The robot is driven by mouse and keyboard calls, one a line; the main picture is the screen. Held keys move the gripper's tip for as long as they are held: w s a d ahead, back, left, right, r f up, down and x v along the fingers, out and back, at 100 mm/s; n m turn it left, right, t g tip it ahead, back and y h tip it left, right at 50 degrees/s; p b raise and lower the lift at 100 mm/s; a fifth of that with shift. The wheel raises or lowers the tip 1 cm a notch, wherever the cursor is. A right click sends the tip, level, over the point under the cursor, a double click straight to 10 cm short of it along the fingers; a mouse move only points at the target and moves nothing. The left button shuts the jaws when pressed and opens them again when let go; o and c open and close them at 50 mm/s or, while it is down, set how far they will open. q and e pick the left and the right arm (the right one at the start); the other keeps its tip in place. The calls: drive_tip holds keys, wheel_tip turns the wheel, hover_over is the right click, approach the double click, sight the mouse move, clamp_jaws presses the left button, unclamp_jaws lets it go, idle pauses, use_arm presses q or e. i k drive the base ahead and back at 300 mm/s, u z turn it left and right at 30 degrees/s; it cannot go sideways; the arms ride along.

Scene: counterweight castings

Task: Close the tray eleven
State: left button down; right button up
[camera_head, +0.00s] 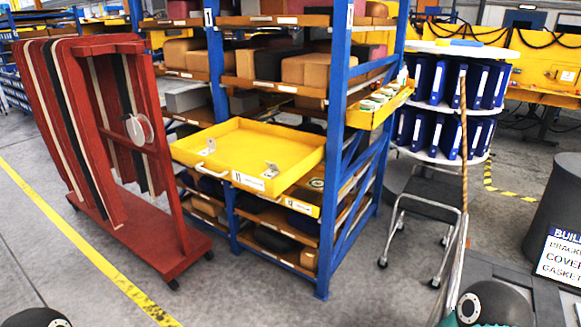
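The yellow tray eleven (250,147) is pulled out from the front of a blue rack and juts into the aisle. Its front label (248,181) reads 11. A pale handle (212,172) is on its front wall, left of the label. Two small metal brackets (270,170) lie in the otherwise empty tray. Neither of my grippers is in view. Rounded dark parts that look like my arms show at the bottom left and bottom right, well away from the tray.
The blue rack (336,140) holds several castings. Tray 12 (302,207) sits just below tray eleven. A red cart (150,240) stands close on the left. A step stool (425,190) stands on the right. The floor in front is clear.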

sight(243, 145)
drive_tip(key=z, duration=0.35)
drive_tip(key=i, duration=2)
drive_tip(key=u, duration=0.35)
